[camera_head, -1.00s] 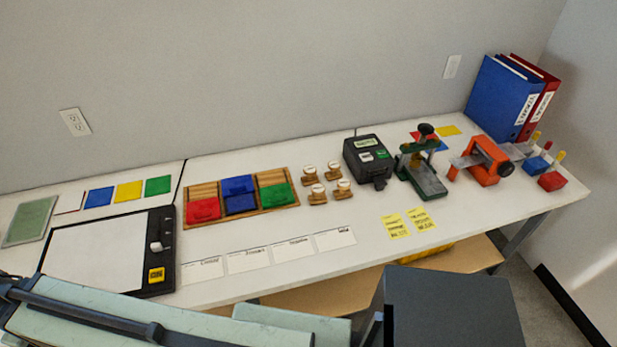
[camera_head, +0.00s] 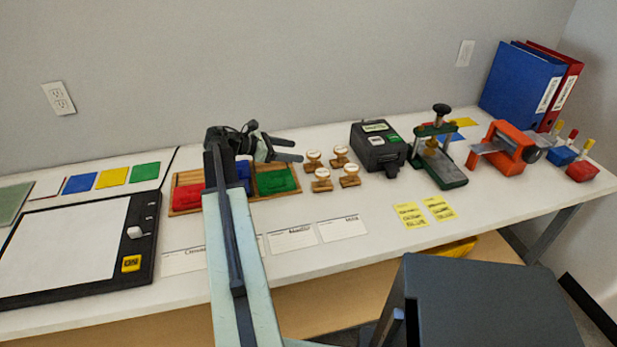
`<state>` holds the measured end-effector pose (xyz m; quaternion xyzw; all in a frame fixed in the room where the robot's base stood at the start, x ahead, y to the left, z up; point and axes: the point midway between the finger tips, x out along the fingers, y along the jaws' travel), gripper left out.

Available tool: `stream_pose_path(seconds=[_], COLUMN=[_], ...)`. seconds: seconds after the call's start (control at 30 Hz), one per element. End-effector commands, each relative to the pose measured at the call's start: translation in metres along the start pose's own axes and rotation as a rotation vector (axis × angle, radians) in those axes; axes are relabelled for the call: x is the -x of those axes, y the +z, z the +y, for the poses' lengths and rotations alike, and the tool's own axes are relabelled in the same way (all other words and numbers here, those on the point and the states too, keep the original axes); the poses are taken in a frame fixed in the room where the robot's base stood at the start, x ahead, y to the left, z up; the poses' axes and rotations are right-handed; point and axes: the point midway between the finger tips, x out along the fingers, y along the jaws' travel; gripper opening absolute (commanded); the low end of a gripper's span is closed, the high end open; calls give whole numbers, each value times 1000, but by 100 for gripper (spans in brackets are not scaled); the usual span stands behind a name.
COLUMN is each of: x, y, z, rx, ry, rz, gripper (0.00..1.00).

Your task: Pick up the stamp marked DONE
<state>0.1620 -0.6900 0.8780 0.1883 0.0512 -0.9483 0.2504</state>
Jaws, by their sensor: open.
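The wooden tray (camera_head: 187,178) holds red, blue and green ink pads, partly hidden by my arm. Right of the stamps stand a black device (camera_head: 377,147), a green press (camera_head: 440,160) and an orange tool (camera_head: 508,150). Paper cards (camera_head: 342,228) lie in front; bare table separates them from the stamps.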

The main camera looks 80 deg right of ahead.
Motion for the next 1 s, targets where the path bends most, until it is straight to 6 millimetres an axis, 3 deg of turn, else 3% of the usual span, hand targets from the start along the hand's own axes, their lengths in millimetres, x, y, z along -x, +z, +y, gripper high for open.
stream_pose_path(seconds=[0.03, 0.1, 0.63, 0.87, 1.0], x=[-18, -28, -63, -103, -108], y=[0, 4, 4, 3, 5], z=[-6, -10, -12, -14, -14], rx=[-10, -17, -20, -21, -20], ry=[-23, -39, -42, -45, -41], rz=[-1, -1, 1, 1, 1], gripper=[69, 69, 69, 69, 69])
